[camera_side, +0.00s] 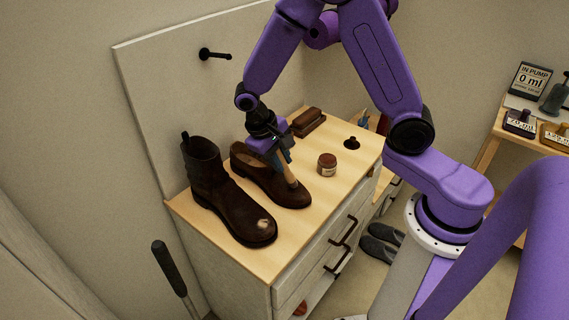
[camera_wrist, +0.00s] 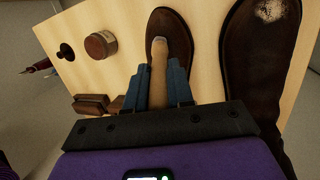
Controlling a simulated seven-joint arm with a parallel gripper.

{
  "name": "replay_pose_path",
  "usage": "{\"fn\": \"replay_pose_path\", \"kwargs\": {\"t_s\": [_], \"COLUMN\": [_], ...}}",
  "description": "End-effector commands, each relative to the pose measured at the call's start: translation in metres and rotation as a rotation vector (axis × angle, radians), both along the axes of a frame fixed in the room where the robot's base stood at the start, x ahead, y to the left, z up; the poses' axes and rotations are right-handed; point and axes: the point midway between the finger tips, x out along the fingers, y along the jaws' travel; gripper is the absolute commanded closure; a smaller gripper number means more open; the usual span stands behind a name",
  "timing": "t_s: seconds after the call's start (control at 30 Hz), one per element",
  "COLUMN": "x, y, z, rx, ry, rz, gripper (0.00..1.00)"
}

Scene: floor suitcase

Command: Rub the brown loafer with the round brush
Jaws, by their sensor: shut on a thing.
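The brown loafer (camera_side: 246,165) lies on the cabinet top, toe toward the front; its toe also shows in the wrist view (camera_wrist: 172,18). My gripper (camera_side: 284,160) is above the loafer, shut on a slim tan wooden-handled tool, seemingly the round brush (camera_side: 291,179). The brush (camera_wrist: 158,75) stands between my blue fingers in the wrist view, tilted, with its paler end toward the loafer. That end is over the loafer's toe area and looks close to or touching it; I cannot tell which. My gripper hides part of the loafer's middle.
A dark brown boot (camera_side: 217,190) with a pale scuffed toe stands left of the loafer. A small brown-lidded jar (camera_side: 327,164), a dark knobbed item (camera_side: 351,143) and a brown block brush (camera_side: 308,122) are to the right. A black peg (camera_side: 213,55) juts from the back panel.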

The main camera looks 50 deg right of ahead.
Motion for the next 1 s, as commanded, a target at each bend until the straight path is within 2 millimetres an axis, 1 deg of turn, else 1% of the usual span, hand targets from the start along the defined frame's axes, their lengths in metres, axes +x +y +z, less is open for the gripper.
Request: {"fn": "replay_pose_path", "kwargs": {"t_s": [0.03,0.17,0.63,0.67,0.8,1.0], "x": [-0.005,-0.014,-0.054,-0.052,-0.051,-0.051], "y": [0.0,0.0,-0.001,-0.001,0.0,0.0], "z": [-0.002,-0.01,-0.017,-0.015,0.012,0.029], "rx": [-0.001,-0.002,-0.004,-0.002,0.003,0.001], "ry": [0.003,0.002,0.002,-0.002,-0.005,-0.003], "rz": [0.001,0.003,0.002,0.001,0.0,0.002], "gripper": [1.0,1.0,1.0,1.0,1.0,1.0]}}
